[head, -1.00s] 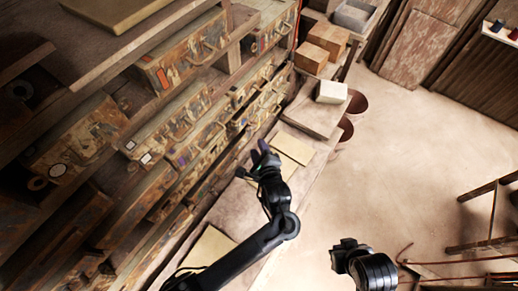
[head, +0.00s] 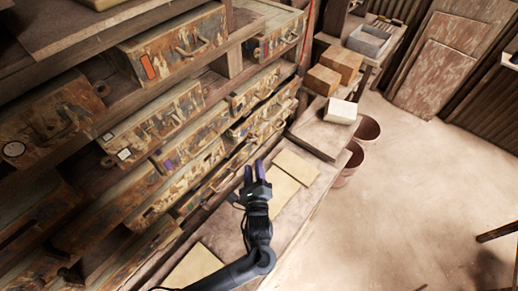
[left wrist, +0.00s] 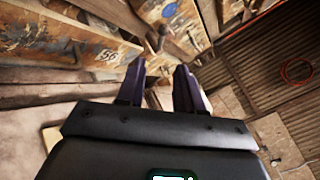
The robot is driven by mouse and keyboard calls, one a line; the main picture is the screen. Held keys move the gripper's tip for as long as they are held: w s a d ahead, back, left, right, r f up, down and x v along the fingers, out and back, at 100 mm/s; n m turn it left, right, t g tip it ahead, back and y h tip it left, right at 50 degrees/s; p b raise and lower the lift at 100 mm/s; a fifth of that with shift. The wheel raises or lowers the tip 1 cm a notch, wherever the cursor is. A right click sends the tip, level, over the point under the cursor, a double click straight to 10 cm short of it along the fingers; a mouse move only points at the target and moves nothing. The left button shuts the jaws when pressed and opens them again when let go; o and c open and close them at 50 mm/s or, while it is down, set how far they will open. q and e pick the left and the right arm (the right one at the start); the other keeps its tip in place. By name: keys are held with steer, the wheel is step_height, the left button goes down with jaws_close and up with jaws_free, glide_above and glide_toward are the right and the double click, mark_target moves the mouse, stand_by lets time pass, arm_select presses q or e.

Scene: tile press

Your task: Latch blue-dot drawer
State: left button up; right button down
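A painted drawer front (left wrist: 190,32) with a round blue dot (left wrist: 170,10) shows at the top of the left wrist view, partly cut off by the frame edge. I cannot surely match it to one drawer in the head view, where a bluish mark (head: 169,164) sits on a middle-row drawer. My left gripper (head: 255,170) is in front of the drawer cabinet, above the ledge. Its two dark purple fingers (left wrist: 160,85) stand apart with nothing between them, and it appears clear of the drawers. My right gripper is out of view.
Other painted drawers, one with an orange tag (head: 149,67), fill the cabinet on the left; several stick out. Flat tan sheets (head: 297,167) lie on the ledge. Cardboard boxes (head: 322,80), a white block (head: 341,111) and round brown bins (head: 366,130) stand beyond. Floor at right is open.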

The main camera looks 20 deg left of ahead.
mark_target(251, 141)
arm_select(q)
steer(key=x, duration=0.9)
steer(key=shift+w+a, duration=0.15)
steer(key=shift+w, duration=0.15)
steer(key=shift+c, duration=0.2)
jaws_close()
